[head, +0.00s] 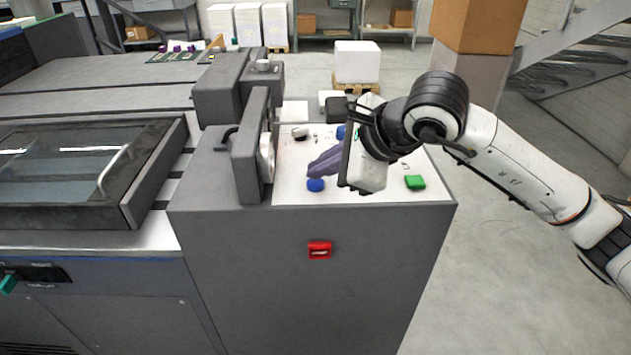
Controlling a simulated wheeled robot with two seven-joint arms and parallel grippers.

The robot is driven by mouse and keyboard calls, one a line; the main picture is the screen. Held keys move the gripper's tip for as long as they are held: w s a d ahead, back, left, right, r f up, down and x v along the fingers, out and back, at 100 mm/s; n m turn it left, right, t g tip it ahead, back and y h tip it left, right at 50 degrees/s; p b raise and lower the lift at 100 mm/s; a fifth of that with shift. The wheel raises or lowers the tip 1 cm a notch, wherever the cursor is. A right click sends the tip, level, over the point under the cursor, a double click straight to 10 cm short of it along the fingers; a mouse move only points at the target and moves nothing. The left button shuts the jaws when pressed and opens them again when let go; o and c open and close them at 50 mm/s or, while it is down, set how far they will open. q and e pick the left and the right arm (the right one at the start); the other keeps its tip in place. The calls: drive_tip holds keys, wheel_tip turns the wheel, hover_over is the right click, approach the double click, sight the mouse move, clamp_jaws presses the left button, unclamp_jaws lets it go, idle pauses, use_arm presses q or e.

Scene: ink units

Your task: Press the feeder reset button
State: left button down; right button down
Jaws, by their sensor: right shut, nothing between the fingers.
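My right gripper (312,170) reaches in from the right over the white top panel (286,180) of the grey cabinet. Its purple-grey fingers are together, point left, and hold nothing. A blue button-like part (316,185) shows just below the fingertips; I cannot tell whether they touch. A second blue part (341,132) is partly hidden behind the gripper. A red fitting (319,250) is on the cabinet's front face. No readable label shows which one is the feeder reset button. My left gripper is out of view.
An upright grey plate and housing (249,145) stand close left of the fingers. Small dark and white parts (300,133) sit on the panel behind. A machine with a glass-lidded bay (70,165) fills the left. Open floor (490,270) lies right of the cabinet.

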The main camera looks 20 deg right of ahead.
sight(321, 185)
drive_tip(key=shift+f+b, duration=0.25)
drive_tip(key=shift+b, duration=0.05)
drive_tip(key=shift+f+b, duration=0.3)
idle(0.7)
drive_tip(key=shift+r, duration=0.2)
drive_tip(key=shift+r+p, duration=0.4)
drive_tip(key=shift+r, duration=0.3)
drive_tip(key=shift+r+p, duration=1.45)
drive_tip(key=shift+r, duration=1.1)
